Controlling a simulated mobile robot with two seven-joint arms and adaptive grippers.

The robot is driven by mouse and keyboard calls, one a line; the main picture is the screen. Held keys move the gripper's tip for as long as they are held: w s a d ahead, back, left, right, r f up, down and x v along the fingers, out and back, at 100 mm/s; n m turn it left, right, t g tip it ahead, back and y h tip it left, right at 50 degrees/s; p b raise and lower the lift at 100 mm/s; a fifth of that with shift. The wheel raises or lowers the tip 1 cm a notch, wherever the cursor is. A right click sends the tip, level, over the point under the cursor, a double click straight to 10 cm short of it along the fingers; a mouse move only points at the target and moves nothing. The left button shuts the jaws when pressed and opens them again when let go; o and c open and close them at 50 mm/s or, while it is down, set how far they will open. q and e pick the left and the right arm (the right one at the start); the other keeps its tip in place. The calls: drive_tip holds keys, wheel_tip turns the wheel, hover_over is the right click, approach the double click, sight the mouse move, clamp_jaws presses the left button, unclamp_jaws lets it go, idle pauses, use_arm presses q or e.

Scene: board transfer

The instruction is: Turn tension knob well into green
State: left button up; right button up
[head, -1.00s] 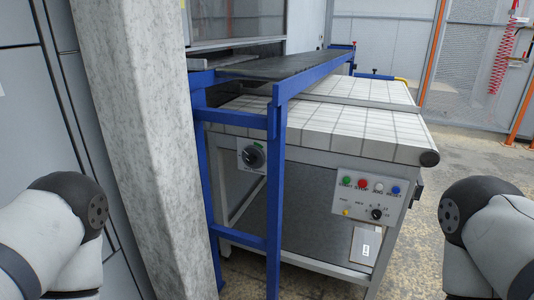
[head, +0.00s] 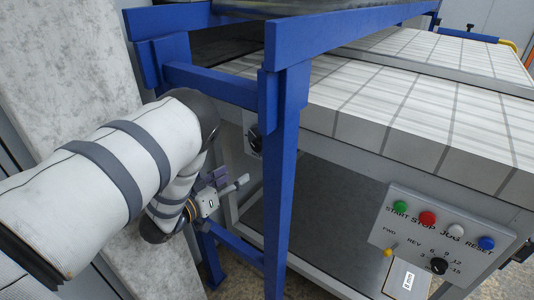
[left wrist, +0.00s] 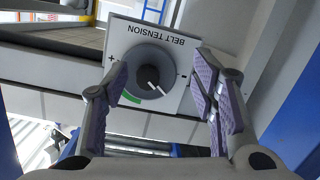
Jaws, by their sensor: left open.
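The tension knob (left wrist: 148,72) is a dark round dial on a white plate (left wrist: 160,32) marked BELT TENSION, seen upside down in the left wrist view. Its white pointer line aims to the lower right, while the green band (left wrist: 131,98) lies at the lower left, apart from the line. In the head view the knob (head: 255,140) is partly hidden by a blue post. My left gripper (left wrist: 163,76) is open, its fingers on either side of the knob in the picture, with no clear contact. It also shows in the head view (head: 230,180). My right gripper is out of view.
A blue frame post (head: 285,180) stands close to the right of my left gripper. A grey marbled column (head: 65,70) is at the left. The conveyor (head: 420,110) has a button panel (head: 440,235) at right.

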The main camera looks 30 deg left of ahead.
sight(255, 148)
use_arm(q)
drive_tip(key=shift+m+t+h, duration=0.4)
drive_tip(key=shift+t+h, duration=0.4)
drive_tip(key=shift+h, duration=0.1)
drive_tip(key=w+r, duration=0.1)
drive_tip(key=w, duration=0.2)
drive_tip(key=w+r, duration=0.1)
drive_tip(key=w, duration=0.2)
drive_tip(key=w+d+r+b, duration=0.1)
drive_tip(key=w, duration=0.2)
drive_tip(key=shift+w+r, duration=0.3)
drive_tip(key=shift+r, duration=0.1)
drive_tip(key=c, duration=1.1)
